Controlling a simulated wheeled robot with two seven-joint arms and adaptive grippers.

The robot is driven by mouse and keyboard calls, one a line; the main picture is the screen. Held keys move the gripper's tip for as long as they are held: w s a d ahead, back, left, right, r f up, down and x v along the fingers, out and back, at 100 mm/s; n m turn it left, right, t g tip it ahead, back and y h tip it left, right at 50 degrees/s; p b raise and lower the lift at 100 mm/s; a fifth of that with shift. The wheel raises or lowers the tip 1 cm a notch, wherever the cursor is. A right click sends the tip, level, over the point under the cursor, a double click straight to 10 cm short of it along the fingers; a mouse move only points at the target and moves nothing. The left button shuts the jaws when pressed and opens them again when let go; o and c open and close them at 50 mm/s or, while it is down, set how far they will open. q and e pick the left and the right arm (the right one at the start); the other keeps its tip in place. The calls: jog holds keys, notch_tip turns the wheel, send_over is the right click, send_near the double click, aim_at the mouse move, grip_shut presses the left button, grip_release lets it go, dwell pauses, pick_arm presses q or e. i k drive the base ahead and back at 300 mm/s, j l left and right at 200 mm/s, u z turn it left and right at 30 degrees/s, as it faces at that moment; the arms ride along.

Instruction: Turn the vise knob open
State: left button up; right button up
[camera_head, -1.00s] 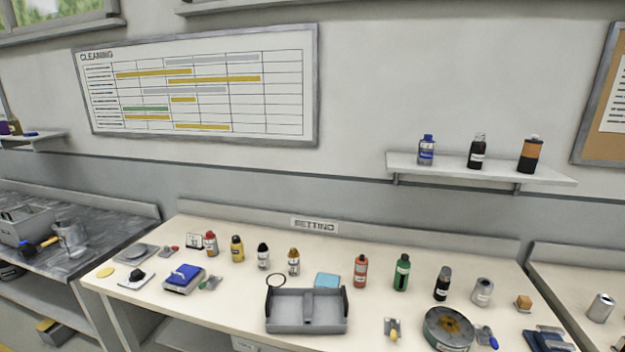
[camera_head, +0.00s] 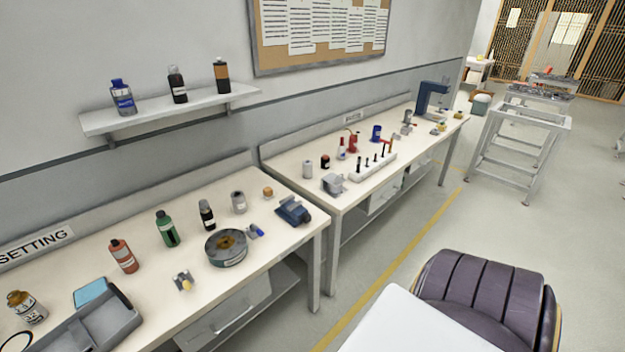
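A small blue block-like device with dark parts (camera_head: 293,210) sits at the right end of the near bench (camera_head: 215,310); it may be the vise, but it is too small to be sure and no knob can be made out. A grey metal device (camera_head: 333,183) stands at the near left corner of the second bench (camera_head: 345,200); I cannot tell if it is a vise either. Neither of my grippers is in view.
A round grey part (camera_head: 227,248), a green bottle (camera_head: 166,229) and a grey tray (camera_head: 95,325) stand on the near bench. A blue press (camera_head: 432,97) is on the second bench. A dark padded seat (camera_head: 485,290) is at lower right.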

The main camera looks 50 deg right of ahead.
aim_at(306, 217)
jog(key=z, duration=1.35)
